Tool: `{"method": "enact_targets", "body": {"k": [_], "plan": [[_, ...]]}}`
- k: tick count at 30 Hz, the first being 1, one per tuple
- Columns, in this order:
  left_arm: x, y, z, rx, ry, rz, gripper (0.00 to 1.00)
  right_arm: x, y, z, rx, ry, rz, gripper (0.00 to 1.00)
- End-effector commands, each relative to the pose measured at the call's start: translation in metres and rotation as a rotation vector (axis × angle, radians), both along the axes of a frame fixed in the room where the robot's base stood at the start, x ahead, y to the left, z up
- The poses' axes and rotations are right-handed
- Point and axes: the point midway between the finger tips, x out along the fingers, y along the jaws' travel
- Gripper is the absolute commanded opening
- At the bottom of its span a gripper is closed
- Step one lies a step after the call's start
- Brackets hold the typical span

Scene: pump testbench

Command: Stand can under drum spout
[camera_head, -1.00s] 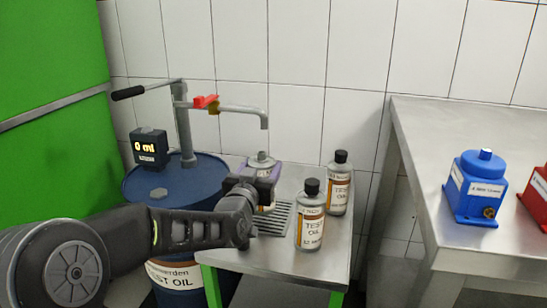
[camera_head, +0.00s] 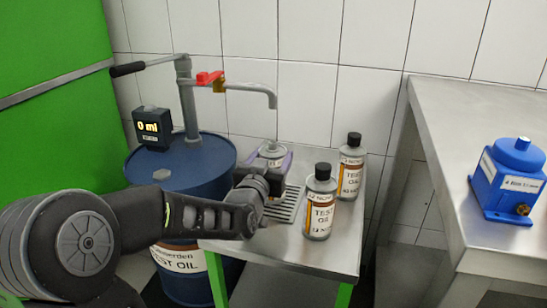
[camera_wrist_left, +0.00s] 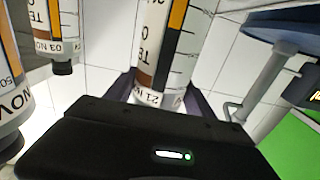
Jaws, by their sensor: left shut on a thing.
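The blue oil drum (camera_head: 180,180) stands at the left, with a pump and a grey spout (camera_head: 252,90) reaching right. My left gripper (camera_head: 275,168) is shut on a grey-topped can (camera_head: 273,150). In the left wrist view the held can (camera_wrist_left: 165,50) shows its label, between the fingers. In the head view the can is over the drip grate on the small table, roughly below the spout end (camera_head: 272,101). My gripper and wrist hide its lower part, so I cannot tell whether it touches the grate. My right gripper is not in view.
Two more test oil cans, a nearer one (camera_head: 320,205) and a farther one (camera_head: 351,168), stand right of the drip grate (camera_head: 287,205). A display (camera_head: 151,128) on the drum reads 0 ml. A steel bench (camera_head: 450,130) at right carries a blue pump (camera_head: 509,182).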

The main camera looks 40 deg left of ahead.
Motion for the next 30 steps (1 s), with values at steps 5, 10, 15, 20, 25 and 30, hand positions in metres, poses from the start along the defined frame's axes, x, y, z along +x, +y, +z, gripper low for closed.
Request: {"method": "enact_targets", "body": {"k": [5, 10, 15, 20, 25, 30], "plan": [[0.0002, 0.0001, 0.0006, 0.0, -0.001, 0.0, 0.0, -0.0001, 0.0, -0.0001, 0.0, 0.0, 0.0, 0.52], [0.0002, 0.0001, -0.0017, 0.0, 0.0, 0.0, 0.66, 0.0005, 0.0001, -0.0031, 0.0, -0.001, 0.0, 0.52], [0.0002, 0.0001, -0.0017, 0.0, 0.0, 0.0, 0.79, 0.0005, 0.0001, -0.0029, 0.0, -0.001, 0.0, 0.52], [0.0002, 0.0001, -0.0017, 0.0, 0.0, 0.0, 0.84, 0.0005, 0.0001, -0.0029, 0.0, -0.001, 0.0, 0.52], [0.0002, 0.0001, -0.0009, 0.0, 0.0, 0.0, 0.84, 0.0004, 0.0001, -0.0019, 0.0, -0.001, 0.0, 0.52], [-0.0048, -0.0015, 0.0018, 0.0, 0.001, 0.0, 0.84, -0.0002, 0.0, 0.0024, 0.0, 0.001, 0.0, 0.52]]}}
